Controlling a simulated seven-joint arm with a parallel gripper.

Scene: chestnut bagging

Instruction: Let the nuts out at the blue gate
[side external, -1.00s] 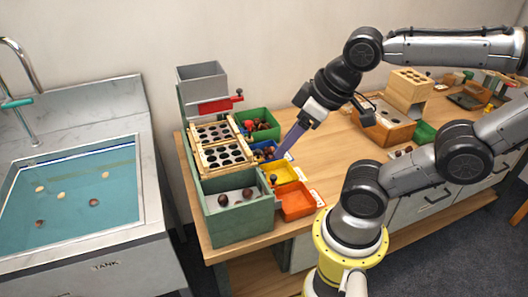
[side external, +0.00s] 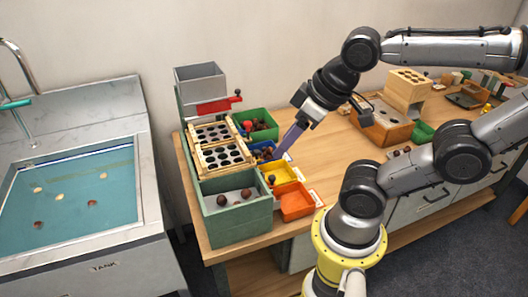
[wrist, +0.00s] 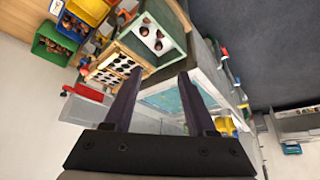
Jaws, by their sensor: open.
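The green sorter stands at the table's left end, with two wooden hole plates (side external: 222,156) in its middle. The blue tray (side external: 260,153) lies beside the plates, partly hidden, with nuts in it; it also shows in the wrist view (wrist: 91,10). A small red and blue part (side external: 248,127) sits by the plates' right edge; I cannot tell whether it is the blue gate. My gripper (side external: 282,153) is open and empty, its purple fingers pointing down near the blue and yellow trays. Both fingers (wrist: 157,77) show apart in the wrist view. Dark nuts lie in the front green bin (side external: 238,212).
A green tray with nuts (side external: 271,124) stands behind the blue one; yellow (side external: 284,174) and orange (side external: 297,206) trays stand in front. A grey hopper (side external: 203,84) with a red slide (side external: 219,104) rises at the back. A water tank (side external: 75,205) is left.

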